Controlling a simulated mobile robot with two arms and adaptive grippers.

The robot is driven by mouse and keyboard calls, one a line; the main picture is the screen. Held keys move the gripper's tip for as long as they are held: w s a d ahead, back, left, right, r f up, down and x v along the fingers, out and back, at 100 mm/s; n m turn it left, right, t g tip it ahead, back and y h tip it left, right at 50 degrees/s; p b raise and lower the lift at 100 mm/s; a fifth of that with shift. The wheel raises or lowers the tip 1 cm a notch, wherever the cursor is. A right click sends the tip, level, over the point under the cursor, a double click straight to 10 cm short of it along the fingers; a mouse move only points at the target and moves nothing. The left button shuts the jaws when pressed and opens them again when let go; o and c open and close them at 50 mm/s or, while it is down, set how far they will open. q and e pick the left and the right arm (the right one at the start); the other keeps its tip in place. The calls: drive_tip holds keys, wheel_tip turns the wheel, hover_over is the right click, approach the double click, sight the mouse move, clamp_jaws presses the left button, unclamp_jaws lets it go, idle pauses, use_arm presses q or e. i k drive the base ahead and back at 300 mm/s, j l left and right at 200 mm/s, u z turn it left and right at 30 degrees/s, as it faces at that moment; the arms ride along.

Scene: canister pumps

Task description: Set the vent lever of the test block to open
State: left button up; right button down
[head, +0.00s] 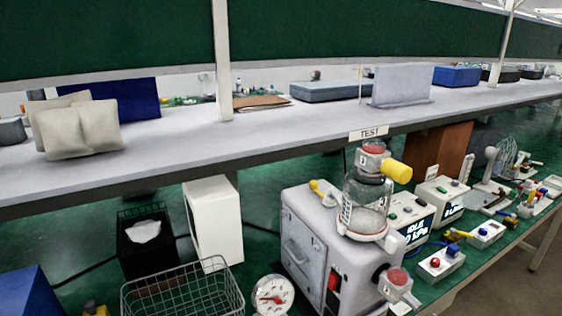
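A "TEST" label (369,133) is fixed to the shelf's front edge. Below it stands a light grey machine (305,235) with a handle on its side. A clear canister (367,207) stands on top of it, with a grey and red cap (373,150) and a thick yellow part (397,171) pointing right. A smaller yellow lever (323,190) sits on the machine's top left. I cannot tell which part is the test block's vent lever or how it is set. Neither of my grippers is in view.
A wire basket (183,294) and a round gauge (272,296) stand in front at left. A display box (409,222) and a small box with red and blue knobs (440,263) are to the right. The grey shelf (200,140) overhangs the green bench (262,195).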

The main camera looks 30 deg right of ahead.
sight(453, 231)
drive_tip(key=z, duration=2.05)
drive_tip(key=i+l+u, duration=0.15)
drive_tip(key=u, duration=0.3)
drive_tip(key=i+l+u, duration=0.2)
drive_tip(key=u, duration=0.3)
